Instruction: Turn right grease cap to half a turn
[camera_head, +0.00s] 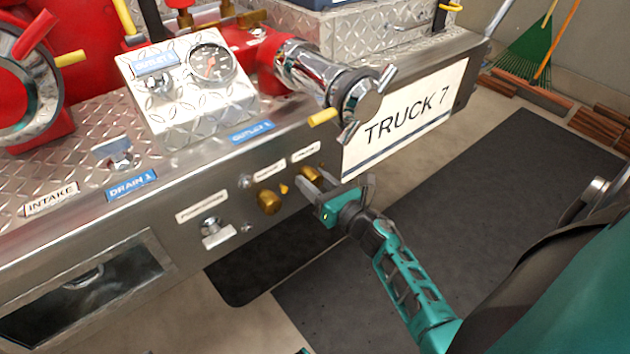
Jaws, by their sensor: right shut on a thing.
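Two brass grease caps stick out of the front metal face of the bumper. The left grease cap (269,202) is free. The right grease cap (312,173) sits under a small white label. My right gripper (311,184) comes in from the lower right, and its grey fingers are shut on the right grease cap, hiding part of it. How far the cap is turned cannot be told. My left gripper is not in view.
A chrome outlet (358,100) with a yellow-tipped lever (323,117) juts out just above my right gripper. The TRUCK 7 plate (404,118) is to the right.

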